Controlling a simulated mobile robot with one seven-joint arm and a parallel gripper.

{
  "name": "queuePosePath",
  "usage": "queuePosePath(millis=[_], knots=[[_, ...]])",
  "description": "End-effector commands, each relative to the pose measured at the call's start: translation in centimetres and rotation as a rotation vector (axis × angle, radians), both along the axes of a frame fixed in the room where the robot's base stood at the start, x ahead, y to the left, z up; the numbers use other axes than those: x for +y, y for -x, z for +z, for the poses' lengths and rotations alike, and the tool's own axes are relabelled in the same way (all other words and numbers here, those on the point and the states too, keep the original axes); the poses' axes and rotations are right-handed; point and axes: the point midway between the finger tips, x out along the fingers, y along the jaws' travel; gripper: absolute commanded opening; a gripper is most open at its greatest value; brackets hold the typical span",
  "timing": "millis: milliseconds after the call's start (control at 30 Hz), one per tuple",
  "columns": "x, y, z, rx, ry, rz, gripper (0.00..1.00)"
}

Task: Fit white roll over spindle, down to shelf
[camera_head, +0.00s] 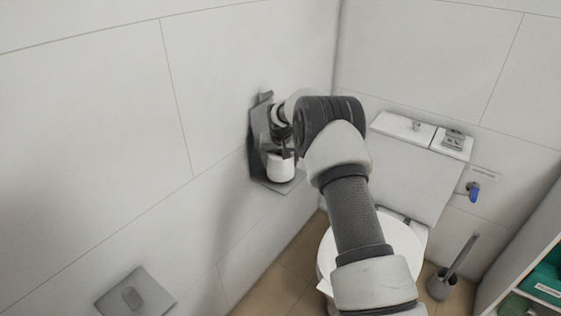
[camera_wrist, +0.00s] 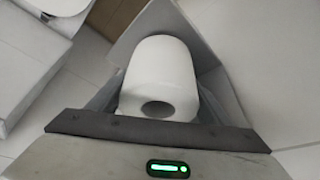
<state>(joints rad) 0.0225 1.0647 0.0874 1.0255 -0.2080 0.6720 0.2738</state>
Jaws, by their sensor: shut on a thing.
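The white roll (camera_head: 281,168) is at the grey wall holder, just over its lower shelf (camera_head: 293,184). My gripper (camera_head: 283,150) comes from above and is shut on the roll. In the wrist view the roll (camera_wrist: 160,62) is large, with its open core hole facing the camera and the grey shelf (camera_wrist: 218,88) behind and beside it. I cannot make out the spindle in either view; the roll and my gripper cover where it could be. Whether the roll touches the shelf is unclear.
The holder's back plate (camera_head: 255,135) is fixed to the tiled wall. The toilet cistern (camera_head: 402,160) and bowl stand right of it, partly behind my arm. A toilet brush (camera_head: 442,284) and a shelf unit (camera_head: 525,265) are at lower right. A grey wall fitting (camera_head: 135,300) is at lower left.

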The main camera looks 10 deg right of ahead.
Motion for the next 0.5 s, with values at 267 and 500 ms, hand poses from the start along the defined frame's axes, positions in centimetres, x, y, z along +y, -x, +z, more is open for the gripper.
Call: queuePosePath(millis=[267, 500], knots=[[0.01, -0.02, -0.60, -0.001, 0.000, 0.000, 0.48], [0.00, -0.03, -0.65, -0.001, 0.000, 0.000, 0.48]])
